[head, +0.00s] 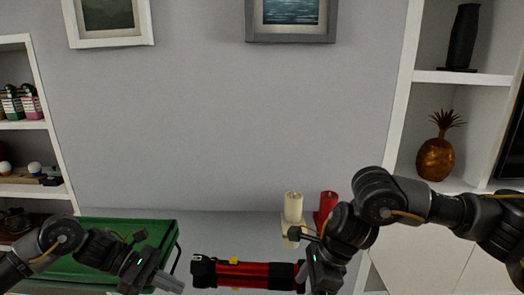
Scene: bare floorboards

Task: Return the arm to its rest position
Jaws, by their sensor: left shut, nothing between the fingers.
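My left arm comes in from the lower left. Its gripper (168,284) is at the bottom edge, in front of the green case, shut and empty. My right arm reaches in from the right, bends at the elbow and hangs down. Its gripper body (318,268) is beside the right end of a red and black cylinder (250,274), which looks like a flashlight. The right fingertips are hidden or below the frame, so I cannot tell whether they touch the cylinder or anything else.
The green case (115,228) lies at the lower left. A cream candle (293,207) and a red candle (328,203) stand behind my right wrist. White shelves (400,120) rise on the right, with a pineapple ornament (435,158). More shelves (45,125) stand on the left.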

